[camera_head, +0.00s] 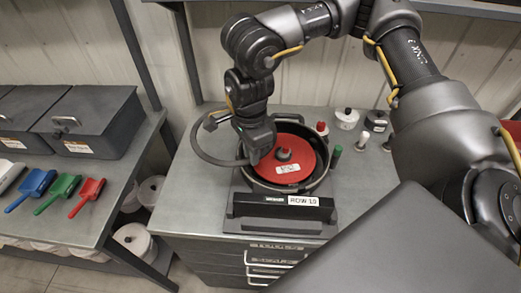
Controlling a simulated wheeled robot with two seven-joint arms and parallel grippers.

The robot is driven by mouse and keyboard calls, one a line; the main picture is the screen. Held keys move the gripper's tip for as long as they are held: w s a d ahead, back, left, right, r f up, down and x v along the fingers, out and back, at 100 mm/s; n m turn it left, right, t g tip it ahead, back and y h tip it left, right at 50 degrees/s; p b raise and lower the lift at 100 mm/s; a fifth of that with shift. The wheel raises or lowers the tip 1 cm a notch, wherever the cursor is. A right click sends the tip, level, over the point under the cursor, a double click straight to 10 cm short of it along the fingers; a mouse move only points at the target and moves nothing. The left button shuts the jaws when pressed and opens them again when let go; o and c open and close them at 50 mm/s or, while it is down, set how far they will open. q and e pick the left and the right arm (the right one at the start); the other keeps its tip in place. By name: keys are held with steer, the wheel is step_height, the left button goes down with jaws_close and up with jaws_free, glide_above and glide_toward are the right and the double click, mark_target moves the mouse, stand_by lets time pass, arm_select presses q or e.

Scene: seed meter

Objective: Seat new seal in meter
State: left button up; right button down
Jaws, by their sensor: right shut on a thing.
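The meter (326,187) is a round black housing, open at the top, on a dark stand with a "ROW 10" label at its front. A flat red disc (306,172) with a white label and a dark central hub (284,154) lies within the housing's rim. I cannot tell whether it is the new seal or fully seated. My right gripper (260,153) points down at the disc's upper left edge and is shut on it; the fingertips are partly hidden. My left gripper is out of view.
A white lidded jar (347,118), a dark jar (377,121) and small red-topped and green-topped pieces stand behind and right of the meter. Blue, green and red scoops (87,197) and dark bins (92,122) are on the left bench. A gap separates the benches.

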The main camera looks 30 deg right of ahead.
steer(key=m, duration=0.3)
steer(key=shift+s+d+r, duration=0.1)
steer(key=shift+s+r, duration=0.05)
steer(key=shift+s, duration=0.1)
steer(key=m, duration=0.3)
steer(key=s+r+m, duration=0.1)
steer(key=m, duration=0.2)
steer(key=s+d+m, duration=0.1)
steer(key=m, duration=0.3)
steer(key=shift+r+b, duration=0.35)
steer(key=shift+f, duration=0.15)
steer(key=shift+f+b, duration=2.4)
steer(key=shift+f, duration=0.4)
steer(key=shift+f+b, duration=0.4)
steer(key=shift+f, duration=0.35)
steer(key=shift+s+f, duration=0.2)
steer(key=shift+f, duration=0.05)
